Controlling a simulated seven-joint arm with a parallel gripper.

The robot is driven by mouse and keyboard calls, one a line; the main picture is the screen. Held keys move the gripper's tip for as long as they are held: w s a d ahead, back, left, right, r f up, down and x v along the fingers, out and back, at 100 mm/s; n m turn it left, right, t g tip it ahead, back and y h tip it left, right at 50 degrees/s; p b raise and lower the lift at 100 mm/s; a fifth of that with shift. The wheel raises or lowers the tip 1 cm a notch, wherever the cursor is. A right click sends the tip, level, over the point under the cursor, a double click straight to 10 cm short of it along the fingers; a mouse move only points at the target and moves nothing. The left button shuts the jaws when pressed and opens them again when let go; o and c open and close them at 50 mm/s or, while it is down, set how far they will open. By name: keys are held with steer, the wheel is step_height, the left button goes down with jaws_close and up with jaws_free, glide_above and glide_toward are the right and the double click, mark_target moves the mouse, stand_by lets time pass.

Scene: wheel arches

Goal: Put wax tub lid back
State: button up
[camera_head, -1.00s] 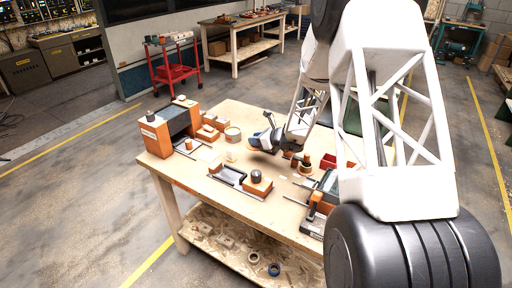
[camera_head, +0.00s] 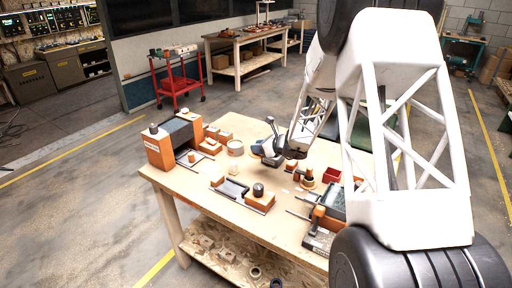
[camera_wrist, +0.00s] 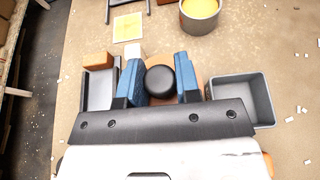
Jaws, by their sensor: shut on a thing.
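My gripper (camera_wrist: 160,78) has blue fingers and is shut on a round black knob (camera_wrist: 160,83), which I take to be the wax tub lid's. The wax tub (camera_wrist: 201,14) is a grey round can, open with yellow wax inside, ahead of my gripper at the top of the wrist view. In the head view the tub (camera_head: 235,148) stands just left of my gripper (camera_head: 266,153), which is above the table.
A dark tray (camera_wrist: 99,88) with an orange block (camera_wrist: 97,59) lies left of my gripper. A grey bin (camera_wrist: 243,101) stands at right. A pale yellow square (camera_wrist: 128,28) lies near the tub. An orange box (camera_head: 158,149) stands at the table's left end.

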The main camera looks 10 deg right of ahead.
steer(key=w+a+n+g+y, duration=0.1)
steer(key=a+n+g+y, duration=0.1)
steer(key=a+n+g, duration=0.2)
steer(key=shift+w+a+n+g+y, duration=0.3)
steer(key=shift+a+y, duration=0.1)
steer(key=shift+a, duration=0.85)
steer(key=shift+r, duration=0.1)
steer(key=w, duration=0.5)
steer(key=w+f, duration=0.1)
steer(key=w, duration=1)
steer(key=shift+a+f, duration=0.25)
steer(key=shift+f, duration=1.75)
steer(key=shift+f, duration=0.35)
